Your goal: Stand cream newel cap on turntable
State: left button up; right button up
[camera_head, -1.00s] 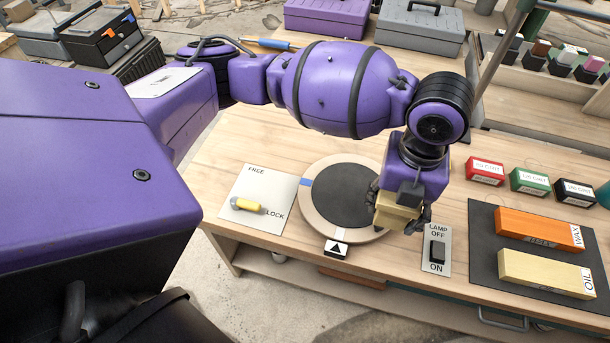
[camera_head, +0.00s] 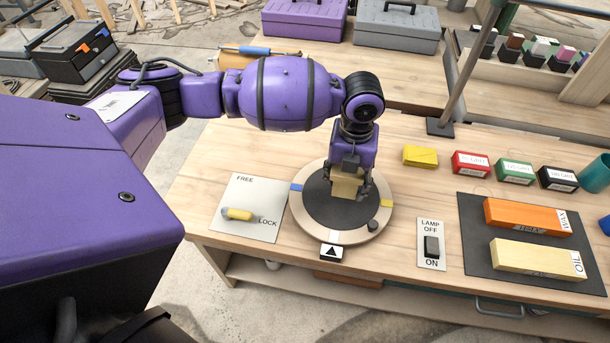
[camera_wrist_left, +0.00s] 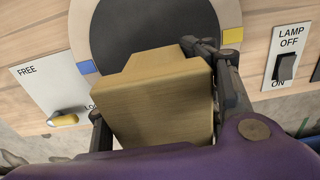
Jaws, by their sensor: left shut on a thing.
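The cream newel cap (camera_head: 345,186) is a pale blocky piece between the fingers of my left gripper (camera_head: 347,190). The gripper is shut on it and points down over the turntable. In the left wrist view the cap (camera_wrist_left: 155,100) fills the middle, with a finger on each side. The turntable (camera_head: 325,215) has a dark disc, a pale wooden rim, a blue mark, a yellow mark and a small dark knob. I cannot tell whether the cap touches the disc. My right gripper is not in view.
A FREE/LOCK plate with a yellow lever (camera_head: 240,214) lies left of the turntable, and a lamp switch (camera_head: 432,246) lies right. Coloured boxes and a dark mat (camera_head: 480,265) with orange and cream blocks are further right. A metal post (camera_head: 465,75) rises behind.

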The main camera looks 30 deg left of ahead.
aim_at(343, 186)
pick_arm(q)
jog(key=shift+w+a+f, duration=0.25)
jog(key=shift+w+f, duration=0.05)
jog(key=shift+f, duration=0.05)
jog(key=shift+w+a+f, duration=0.1)
jog(key=shift+w+f, duration=0.05)
jog(key=shift+f, duration=0.75)
jog(key=shift+w+a+f, duration=0.1)
jog(key=shift+f, duration=0.75)
jog(key=shift+f, duration=0.1)
jog(key=shift+f, duration=0.1)
jog(key=o, duration=1.4)
jog(key=shift+c, duration=0.2)
notch_tip(343, 186, up, 12)
jog(key=shift+r, duration=0.2)
